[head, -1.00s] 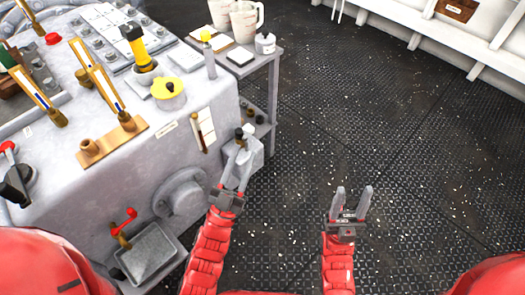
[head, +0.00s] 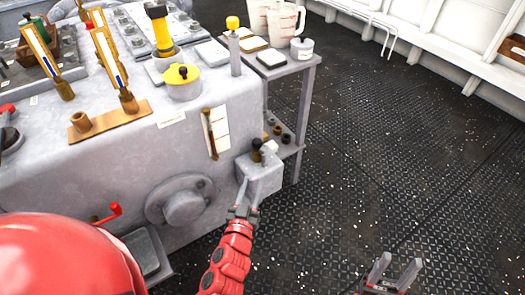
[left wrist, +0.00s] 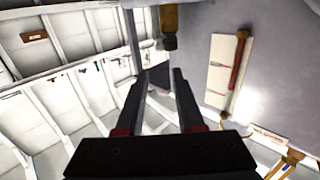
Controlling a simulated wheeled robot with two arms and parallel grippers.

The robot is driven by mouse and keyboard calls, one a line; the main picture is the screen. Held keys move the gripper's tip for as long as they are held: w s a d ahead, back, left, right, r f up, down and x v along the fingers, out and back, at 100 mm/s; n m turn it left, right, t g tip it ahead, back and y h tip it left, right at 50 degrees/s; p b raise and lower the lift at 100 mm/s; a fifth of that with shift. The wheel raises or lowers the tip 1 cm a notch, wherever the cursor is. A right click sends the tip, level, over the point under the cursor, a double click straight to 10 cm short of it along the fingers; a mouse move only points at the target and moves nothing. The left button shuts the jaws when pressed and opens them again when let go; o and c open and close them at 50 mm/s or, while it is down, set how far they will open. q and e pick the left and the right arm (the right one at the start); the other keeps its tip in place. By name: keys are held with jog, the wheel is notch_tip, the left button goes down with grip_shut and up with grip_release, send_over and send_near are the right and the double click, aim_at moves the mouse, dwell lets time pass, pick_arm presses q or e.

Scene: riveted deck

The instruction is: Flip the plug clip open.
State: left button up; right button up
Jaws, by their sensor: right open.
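A grey box (head: 262,176) is fixed low on the right end of the console. A brass plug with a dark knob (head: 256,148) stands on it, beside a pale grey piece (head: 269,149) that looks like the clip. Whether the clip is closed is too small to tell. My left gripper (head: 248,186) is open, its fingers up in front of the box's lower left side. In the left wrist view, its fingers (left wrist: 159,88) are apart with nothing clearly held, and the brass plug (left wrist: 169,25) shows beyond them. My right gripper (head: 395,266) is open and empty over the deck at bottom right.
The console (head: 110,165) fills the left, with a round flange (head: 182,201) left of my left gripper and a red-handled valve (head: 112,211) lower down. A small side table (head: 300,64) with jugs stands behind the box. The deck (head: 400,140) to the right is clear.

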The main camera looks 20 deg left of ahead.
aim_at(262, 151)
pick_arm(q)
jog(key=w, duration=0.3)
jog(key=w+a+p, duration=0.1)
jog(key=w, duration=0.7)
jog(key=shift+w+a+r+p, duration=0.1)
jog(key=shift+a+p, duration=0.1)
jog(key=shift+p, duration=0.15)
jog(key=shift+w+a, duration=0.1)
jog(key=shift+w, duration=0.5)
jog(key=shift+c, duration=0.4)
grip_shut()
